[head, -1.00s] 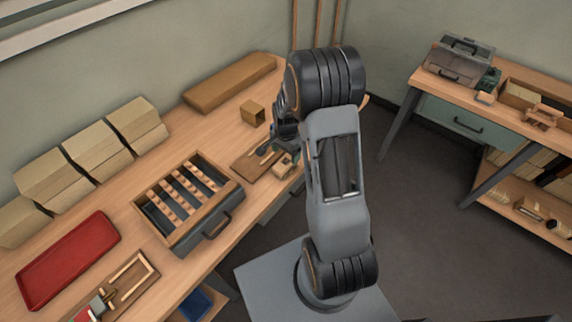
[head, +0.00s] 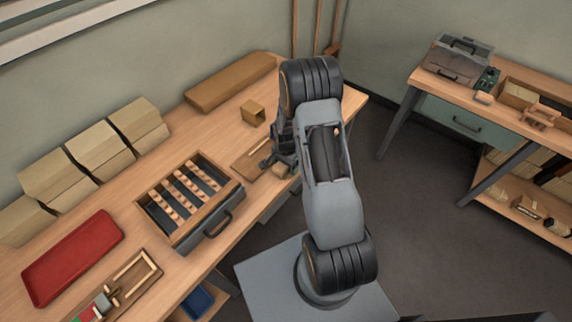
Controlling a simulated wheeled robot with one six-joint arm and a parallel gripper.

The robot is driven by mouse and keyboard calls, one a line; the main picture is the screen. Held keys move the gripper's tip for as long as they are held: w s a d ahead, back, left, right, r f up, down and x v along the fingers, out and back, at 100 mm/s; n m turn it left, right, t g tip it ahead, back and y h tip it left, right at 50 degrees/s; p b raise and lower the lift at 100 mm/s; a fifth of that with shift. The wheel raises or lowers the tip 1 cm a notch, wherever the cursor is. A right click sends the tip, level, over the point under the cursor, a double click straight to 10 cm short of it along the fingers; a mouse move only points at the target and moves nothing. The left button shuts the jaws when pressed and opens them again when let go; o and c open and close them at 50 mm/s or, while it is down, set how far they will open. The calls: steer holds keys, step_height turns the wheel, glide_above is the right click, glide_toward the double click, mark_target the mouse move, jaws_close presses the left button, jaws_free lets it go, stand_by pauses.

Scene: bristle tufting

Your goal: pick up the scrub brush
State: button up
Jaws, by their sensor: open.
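My gripper (head: 268,164) is low over the long workbench, open, at a wooden board (head: 246,155) behind the slatted tray. A small tan wooden block-like piece (head: 281,171) lies beside it, mostly covered by my gripper and arm. It may be the scrub brush, but its bristles do not show and I cannot tell for sure. I see nothing held between the fingers, though they are small and dark here. Whether they touch the piece is unclear.
A slatted wooden tray (head: 214,222) stands in front of the board. A small open wooden box (head: 252,112) stands behind it. A red tray (head: 72,258) and tan blocks (head: 98,147) are further left. A second bench (head: 412,92) stands at right, across clear floor.

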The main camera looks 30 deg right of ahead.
steer(key=shift+c, duration=0.3)
steer(key=c, duration=1)
steer(key=shift+r, duration=0.1)
steer(key=shift+r, duration=0.4)
step_height(320, 180, up, 3)
steer(key=shift+s+d+f+b, duration=0.1)
steer(key=shift+d+f+b, duration=0.1)
steer(key=shift+b, duration=0.5)
steer(key=s+d+r, duration=0.3)
steer(key=s+d+r+b, duration=0.1)
steer(key=s+d+r, duration=0.1)
steer(key=s+r, duration=0.1)
steer(key=s+d+r+b, duration=0.1)
steer(key=s+d+r, duration=0.2)
steer(key=s, duration=0.1)
steer(key=shift+s+d+r, duration=0.25)
steer(key=shift+s+d, duration=0.05)
